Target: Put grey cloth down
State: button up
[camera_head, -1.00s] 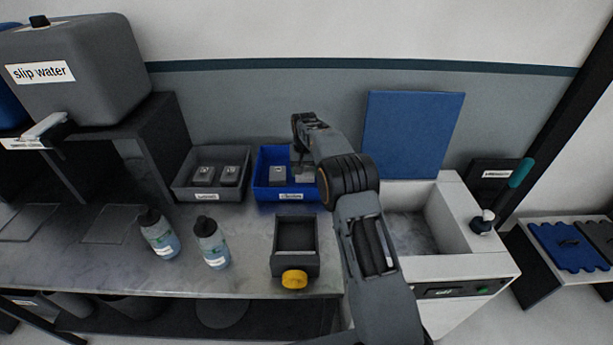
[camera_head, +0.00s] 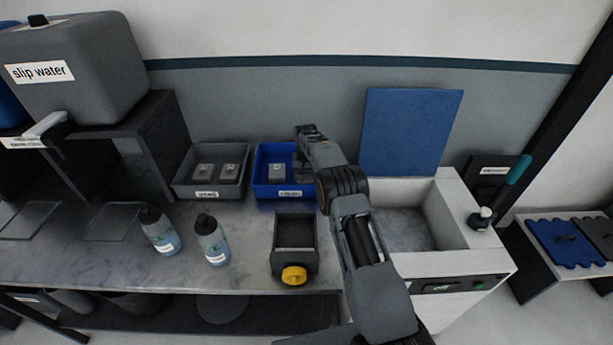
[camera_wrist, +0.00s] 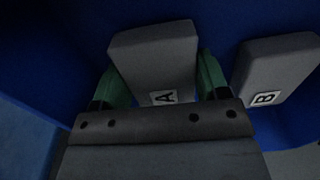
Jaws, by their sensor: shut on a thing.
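My gripper (camera_wrist: 156,72) is shut on a grey cloth (camera_wrist: 152,48), a folded block labelled A, with one green finger on each side of it. In the wrist view the blue bin surrounds it. A second grey block, labelled B (camera_wrist: 272,68), sits to its right, apart from it. In the head view my arm reaches over the right side of the blue bin (camera_head: 288,193) and mostly hides the held cloth. A grey block (camera_head: 277,173) shows in the bin's left part. Whether the held cloth touches the bin floor cannot be told.
A grey bin (camera_head: 208,192) with two grey blocks stands left of the blue bin. A dark tray (camera_head: 294,255) with a yellow knob (camera_head: 294,275) is in front. Two spray bottles (camera_head: 212,240) stand at front left. A white basin (camera_head: 455,255) and blue panel (camera_head: 410,130) are right.

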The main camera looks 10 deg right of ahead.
jog(key=shift+f, duration=0.2)
jog(key=o, duration=1)
notch_tip(320, 180, up, 14)
jog(key=r, duration=0.1)
jog(key=s+r+t, duration=0.2)
jog(key=s+r, duration=0.8)
jog(key=s, duration=0.2)
jog(key=s+f, duration=0.1)
jog(key=s, duration=0.8)
jog(key=s+f+n+t, duration=0.1)
jog(key=s+f, duration=0.1)
jog(key=s, duration=0.7)
jog(key=s+f+n, duration=0.1)
jog(key=s, duration=0.7)
jog(key=shift+s+d+f+t, duration=0.25)
jog(key=shift+s+f+t, duration=0.05)
jog(key=shift+s+t, duration=0.1)
